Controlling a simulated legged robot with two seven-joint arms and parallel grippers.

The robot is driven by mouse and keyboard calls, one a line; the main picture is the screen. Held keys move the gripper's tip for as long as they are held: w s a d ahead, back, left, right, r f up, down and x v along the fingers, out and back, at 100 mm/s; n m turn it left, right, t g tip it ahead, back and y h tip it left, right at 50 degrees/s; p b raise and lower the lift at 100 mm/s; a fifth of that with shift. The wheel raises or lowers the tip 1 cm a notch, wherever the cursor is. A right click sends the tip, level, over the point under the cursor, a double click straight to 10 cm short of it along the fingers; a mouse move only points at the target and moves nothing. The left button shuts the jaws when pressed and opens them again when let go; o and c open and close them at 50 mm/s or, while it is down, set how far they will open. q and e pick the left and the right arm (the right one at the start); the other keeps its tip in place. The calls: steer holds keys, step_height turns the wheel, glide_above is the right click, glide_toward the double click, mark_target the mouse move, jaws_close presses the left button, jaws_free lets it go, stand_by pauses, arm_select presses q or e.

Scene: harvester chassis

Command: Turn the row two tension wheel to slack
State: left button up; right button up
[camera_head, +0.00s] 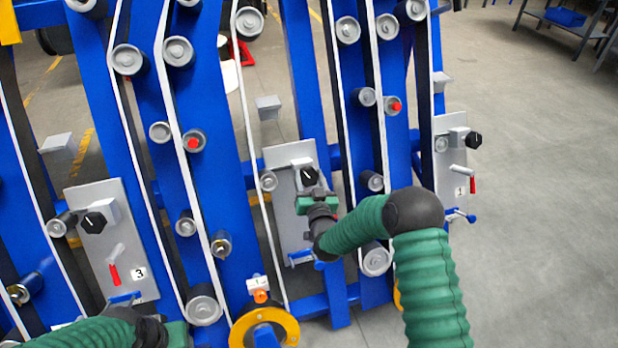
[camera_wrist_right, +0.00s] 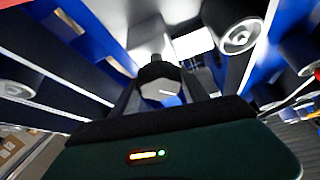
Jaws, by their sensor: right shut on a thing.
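The tension wheel (camera_head: 309,176) is a black knob with a white pointer line. It sits on a grey box near the top of the middle metal panel (camera_head: 284,214), whose row number is hidden. My right gripper (camera_head: 312,190) comes from below and is shut on this wheel. In the right wrist view the wheel (camera_wrist_right: 160,84) sits between the two dark fingers, its white line running nearly sideways. The red-handled lever on this panel is mostly hidden behind my right gripper. My left gripper (camera_head: 178,334) is at the bottom left edge, fingers out of sight.
The panel labelled 3 (camera_head: 105,262) at left and the panel labelled 1 (camera_head: 457,150) at right carry similar black knobs and red levers. Blue uprights (camera_head: 300,75), white belts and grey rollers (camera_head: 375,262) surround the wheel. Open floor (camera_head: 540,200) lies to the right.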

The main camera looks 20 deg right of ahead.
steer(key=c, duration=0.3)
steer(key=shift+n, duration=0.3)
